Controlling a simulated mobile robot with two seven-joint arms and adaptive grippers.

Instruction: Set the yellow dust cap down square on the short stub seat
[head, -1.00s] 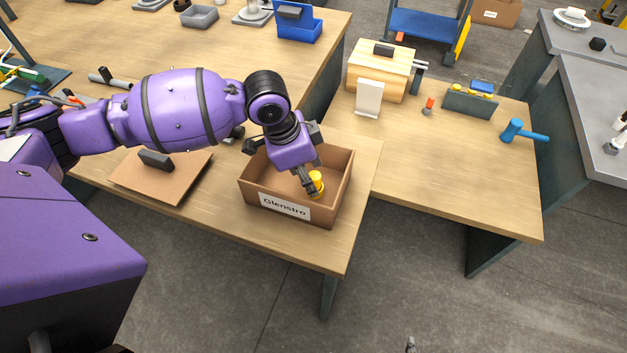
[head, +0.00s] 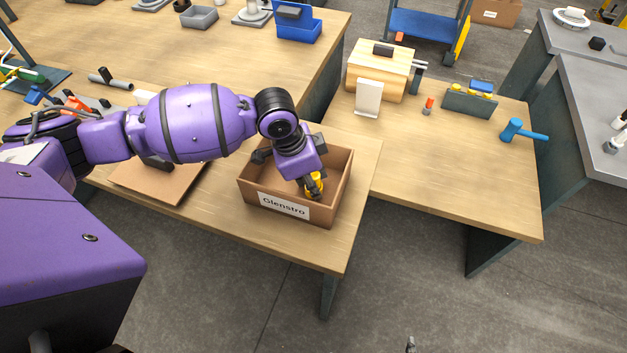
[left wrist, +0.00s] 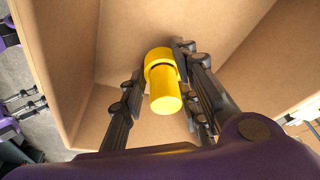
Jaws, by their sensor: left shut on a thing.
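The yellow dust cap (head: 315,183) is inside the cardboard box, in my left gripper (head: 312,188). In the left wrist view the yellow cap (left wrist: 164,85) sits between the dark fingers of the left gripper (left wrist: 158,75), which is shut on it. It shows a wider collar and a narrower round end toward the camera. Whether the cap touches the box floor I cannot tell. I cannot make out the short stub seat for certain. What looks like my right gripper (left wrist: 28,104) shows small at the left edge of the left wrist view; its opening is unclear.
The cardboard box (head: 283,206), labelled Glenstro, has walls around the left gripper. The right table's front is clear.

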